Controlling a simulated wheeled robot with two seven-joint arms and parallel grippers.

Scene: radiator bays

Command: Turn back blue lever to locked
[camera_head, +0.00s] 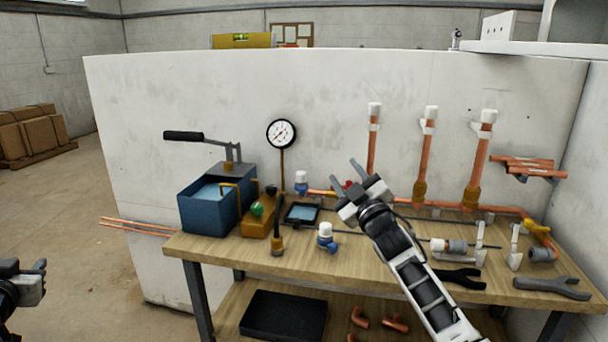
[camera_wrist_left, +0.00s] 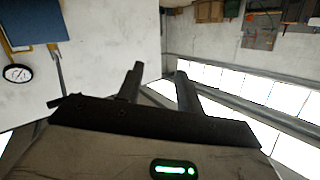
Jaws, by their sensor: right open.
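A small blue valve part with a white cap (camera_head: 301,183) stands at the back of the bench beside the copper pipe. Another blue part with a white cap (camera_head: 326,238) stands nearer the front. Which way any blue lever points is too small to tell. My right gripper (camera_head: 346,184) is open over the back of the bench, right of the back blue part and apart from it. A red piece (camera_head: 348,185) shows between its fingers. My left gripper (camera_head: 40,280) is off the bench at the lower left; in the left wrist view (camera_wrist_left: 158,80) its fingers are apart and empty.
A blue tank (camera_head: 205,213) with a black-handled pump lever and a pressure gauge (camera_head: 281,133) stand at the left. Upright copper pipes (camera_head: 373,140) rise behind my right gripper. Wrenches (camera_head: 550,287) lie at the front right. The front left of the bench (camera_head: 225,250) is clear.

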